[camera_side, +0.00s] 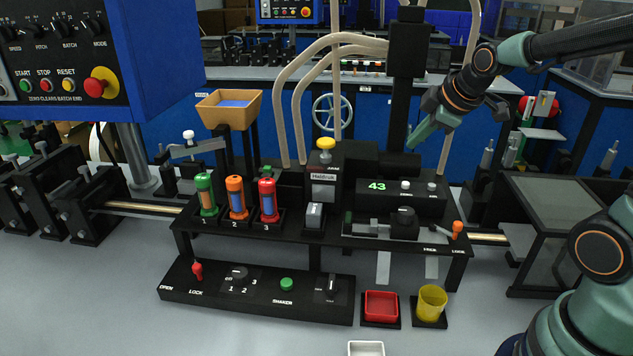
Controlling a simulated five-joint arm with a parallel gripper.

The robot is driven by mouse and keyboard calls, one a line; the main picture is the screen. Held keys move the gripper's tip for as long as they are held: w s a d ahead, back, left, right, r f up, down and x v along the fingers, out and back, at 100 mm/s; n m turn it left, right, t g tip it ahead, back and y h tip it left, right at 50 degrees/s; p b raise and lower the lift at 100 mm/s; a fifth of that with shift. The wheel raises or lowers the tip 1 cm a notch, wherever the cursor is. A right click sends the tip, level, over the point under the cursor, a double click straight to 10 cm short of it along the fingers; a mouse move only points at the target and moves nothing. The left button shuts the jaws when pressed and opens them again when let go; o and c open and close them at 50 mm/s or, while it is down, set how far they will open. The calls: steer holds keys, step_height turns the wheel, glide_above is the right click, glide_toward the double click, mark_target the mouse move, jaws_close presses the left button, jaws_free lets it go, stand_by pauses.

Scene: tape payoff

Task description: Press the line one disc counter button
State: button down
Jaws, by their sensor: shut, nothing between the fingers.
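A black counter box (375,203) with a lit green "43" stands on the right half of the black bench. Two small pale buttons sit on it, a left button (405,186) and a right button (431,187). Their labels are too small to read, so I cannot tell which is which. My gripper (412,143) is shut and empty. It comes in from the upper right, its tip pointing down and left. In the picture the tip is above the counter box and apart from both buttons.
A black column (407,60) rises behind the tip. A yellow-capped post (325,143) stands left of the counter. Green, orange and red cylinders (237,198) are further left. A red tray (381,306) and yellow cup (431,302) sit in front. An orange-tipped lever (457,228) is at right.

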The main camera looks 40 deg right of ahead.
mark_target(408, 184)
steer(key=shift+f, duration=3.25)
steer(key=shift+f, duration=0.1)
steer(key=shift+a+f, duration=0.15)
steer(key=shift+f, duration=0.1)
steer(key=shift+f, duration=0.5)
steer(key=shift+r, duration=0.15)
stand_by(0.3)
steer(key=shift+r, duration=0.75)
steer(key=shift+r, duration=0.1)
steer(key=shift+r, duration=2.4)
